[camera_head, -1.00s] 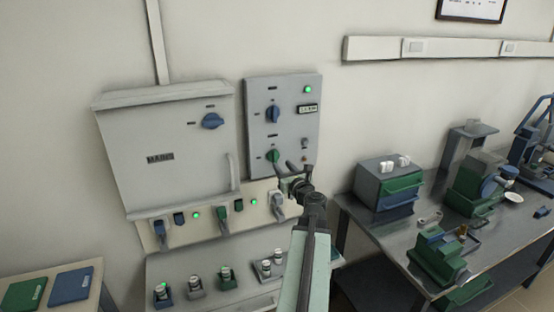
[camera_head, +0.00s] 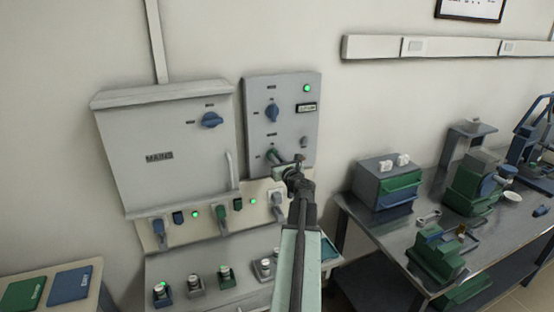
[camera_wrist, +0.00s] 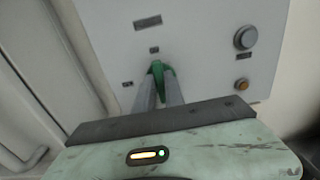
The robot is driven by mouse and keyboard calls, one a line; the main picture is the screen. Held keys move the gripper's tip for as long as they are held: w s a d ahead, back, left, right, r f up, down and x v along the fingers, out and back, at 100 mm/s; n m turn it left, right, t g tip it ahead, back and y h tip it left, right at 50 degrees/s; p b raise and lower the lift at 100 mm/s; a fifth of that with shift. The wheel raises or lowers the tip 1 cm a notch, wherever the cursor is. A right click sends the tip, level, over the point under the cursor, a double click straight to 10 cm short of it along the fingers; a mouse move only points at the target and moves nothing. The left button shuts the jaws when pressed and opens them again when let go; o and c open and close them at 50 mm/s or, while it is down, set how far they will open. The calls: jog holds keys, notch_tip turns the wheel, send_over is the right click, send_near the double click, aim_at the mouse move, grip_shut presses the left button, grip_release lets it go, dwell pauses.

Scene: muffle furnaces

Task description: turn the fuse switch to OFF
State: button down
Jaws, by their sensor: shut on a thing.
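A grey control panel (camera_head: 299,130) hangs on the wall right of a larger box marked MAINS. A green rotary knob (camera_wrist: 159,68) is low on this panel, with small unreadable labels above and to its left. My gripper (camera_head: 277,162) is at the green knob in the head view and hides most of it. In the wrist view my gripper (camera_wrist: 158,88) has one finger on each side of the knob, shut on it. The knob looks roughly upright there. A blue rotary knob (camera_head: 272,112) is higher on the panel. I cannot read which knob is labelled fuse.
The MAINS box (camera_head: 165,155) has a blue knob (camera_head: 212,120) and a handle. Plugs and a green lamp (camera_head: 252,201) are below. The panel also has a green lamp (camera_head: 307,88) and a grey button (camera_wrist: 245,38). A steel bench (camera_head: 385,233) with equipment stands right.

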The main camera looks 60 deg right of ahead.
jog(key=shift+w+a+f+n+b, duration=0.1)
jog(key=shift+f+n+b, duration=0.05)
jog(key=shift+n, duration=2.85)
jog(key=shift+s+a+f+n+b, duration=0.1)
jog(key=shift+f+n, duration=0.05)
jog(key=shift+n, duration=2.85)
jog(key=shift+w+a+f+n+b, duration=0.1)
jog(key=shift+f+n+b, duration=0.05)
jog(key=shift+n, duration=2.85)
jog(key=c, duration=1.4)
grip_release()
jog(key=shift+c, duration=0.2)
jog(key=v, duration=0.7)
jog(key=shift+s+a, duration=0.25)
jog(key=shift+s, duration=0.05)
